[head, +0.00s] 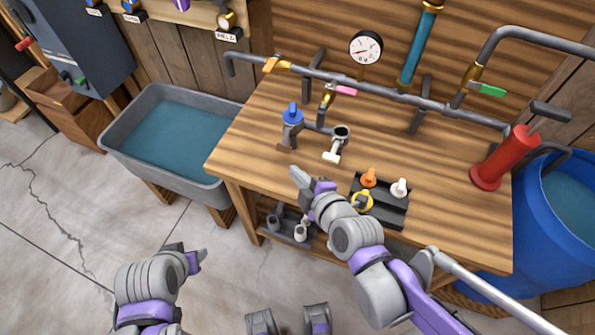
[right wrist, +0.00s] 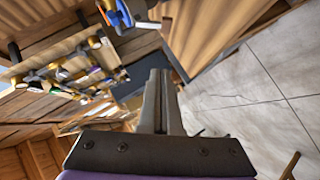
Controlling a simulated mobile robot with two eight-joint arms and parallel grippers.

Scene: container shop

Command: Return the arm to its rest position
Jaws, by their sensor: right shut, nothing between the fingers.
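My right gripper (head: 297,176) is in the middle of the head view, over the front part of the wooden workbench. It is shut and empty. In the right wrist view its two fingers (right wrist: 160,80) lie together with nothing between them. My left gripper (head: 202,258) is low in the head view, over the concrete floor in front of the bench. It is seen small and from above, and its finger gap does not show.
The workbench (head: 258,135) carries pipes with a pressure gauge (head: 366,47), a blue-handled valve (head: 292,118), a black tray (head: 392,213) with coloured fittings and a red hand pump (head: 503,160). A grey water trough (head: 112,139) stands left, a blue barrel (head: 535,235) right. The floor in front is open.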

